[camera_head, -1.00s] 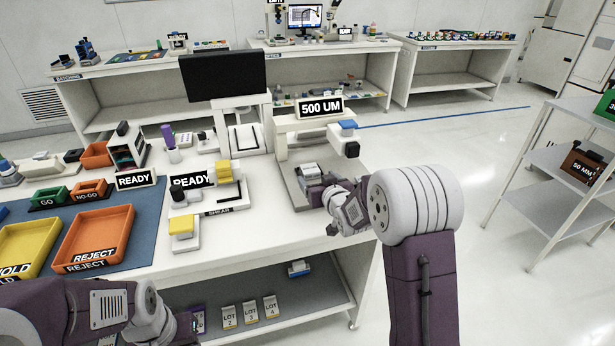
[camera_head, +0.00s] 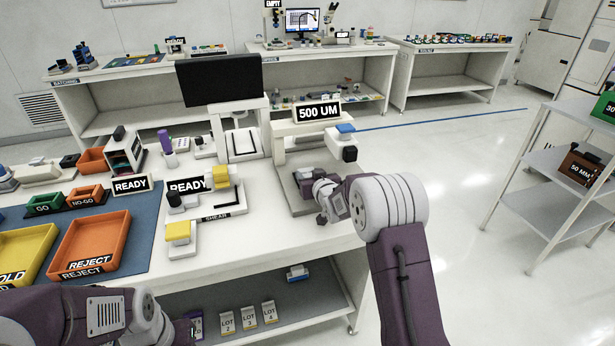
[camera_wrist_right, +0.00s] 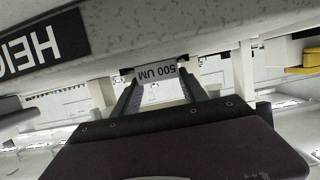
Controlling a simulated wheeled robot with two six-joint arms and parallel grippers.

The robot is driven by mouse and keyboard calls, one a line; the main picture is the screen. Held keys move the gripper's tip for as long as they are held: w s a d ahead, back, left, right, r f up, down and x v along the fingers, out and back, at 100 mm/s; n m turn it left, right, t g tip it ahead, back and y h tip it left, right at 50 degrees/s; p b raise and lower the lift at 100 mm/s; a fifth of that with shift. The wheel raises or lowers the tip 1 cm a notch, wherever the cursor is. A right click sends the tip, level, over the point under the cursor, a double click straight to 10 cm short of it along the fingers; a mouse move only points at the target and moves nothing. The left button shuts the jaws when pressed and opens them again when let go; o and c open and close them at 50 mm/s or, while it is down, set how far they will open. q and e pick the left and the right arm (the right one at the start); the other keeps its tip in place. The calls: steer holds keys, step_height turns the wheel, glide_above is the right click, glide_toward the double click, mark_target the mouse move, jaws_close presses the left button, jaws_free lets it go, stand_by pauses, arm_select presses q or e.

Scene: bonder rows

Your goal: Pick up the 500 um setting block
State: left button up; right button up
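The 500 um setting block shows in the right wrist view as a pale block (camera_wrist_right: 157,73) with upside-down "500 UM" lettering. It fills the gap between the two dark fingertips of my right gripper (camera_wrist_right: 158,84). Whether the fingers press on it or stand just clear of its sides I cannot tell. In the head view my right gripper (camera_head: 314,185) is low at the stage of the height gauge (camera_head: 292,192), below its "500 UM" display, and partly hides what lies there. My left arm is at the lower left; its fingers (camera_head: 190,328) barely show.
The gauge's blue-topped head (camera_head: 345,135) overhangs close beside my right arm. Left of it stand the shear fixture (camera_head: 222,212) with yellow blocks and a black monitor (camera_head: 222,80). An orange reject tray (camera_head: 92,240) lies further left. A shelf rack (camera_head: 545,165) stands right, across open floor.

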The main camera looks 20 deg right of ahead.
jaws_close()
steer(key=shift+r, duration=0.15)
step_height(320, 180, up, 9)
steer(key=shift+f+p, duration=0.1)
steer(key=shift+p, duration=0.95)
steer(key=shift+r, duration=0.5)
